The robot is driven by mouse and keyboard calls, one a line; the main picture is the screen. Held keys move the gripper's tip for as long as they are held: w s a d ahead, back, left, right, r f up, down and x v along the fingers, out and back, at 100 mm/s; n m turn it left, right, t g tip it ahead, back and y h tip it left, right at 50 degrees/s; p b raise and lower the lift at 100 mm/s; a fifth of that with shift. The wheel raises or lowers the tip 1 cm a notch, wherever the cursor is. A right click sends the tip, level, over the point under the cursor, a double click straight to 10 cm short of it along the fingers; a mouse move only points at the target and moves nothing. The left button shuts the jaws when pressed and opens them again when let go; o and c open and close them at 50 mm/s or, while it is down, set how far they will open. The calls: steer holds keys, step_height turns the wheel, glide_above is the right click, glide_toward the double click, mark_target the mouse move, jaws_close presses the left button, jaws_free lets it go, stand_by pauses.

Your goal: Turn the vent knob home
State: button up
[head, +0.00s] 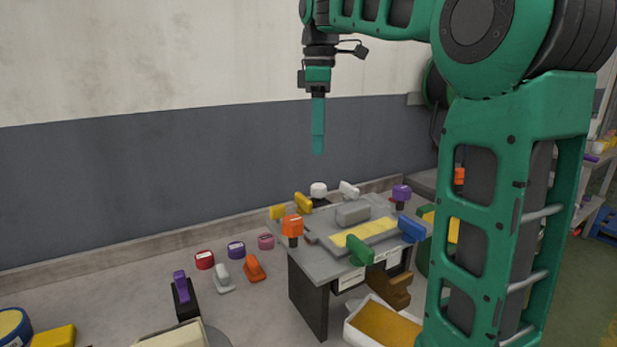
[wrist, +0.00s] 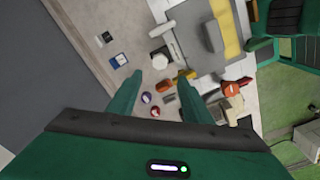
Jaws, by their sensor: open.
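A raised grey stand (head: 293,262) carries several coloured knobs around its edge: orange (head: 292,227), yellow (head: 304,203), white (head: 318,190), purple (head: 401,194), blue (head: 411,229) and green (head: 359,250). White labels sit on its front edge, but I cannot read them, so I cannot tell which knob is the vent knob. My gripper (head: 317,152) points down, well above the stand's back left side, touching nothing. In the wrist view my gripper (wrist: 164,76) has its fingers apart and empty. An orange knob (wrist: 231,88) and the stand (wrist: 213,62) show beyond them.
Loose knobs lie on the bench left of the stand: red (head: 204,260), dark purple (head: 236,250), pink (head: 265,241), white (head: 223,277) and orange (head: 255,268). A bin (head: 382,325) with an orange-brown inside stands in front. The wall (head: 130,170) runs behind.

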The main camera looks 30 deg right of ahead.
mark_target(319, 185)
steer(key=shift+d+f, duration=0.15)
steer(key=shift+f, duration=5.2)
steer(key=shift+c, duration=0.6)
steer(key=c, duration=0.9)
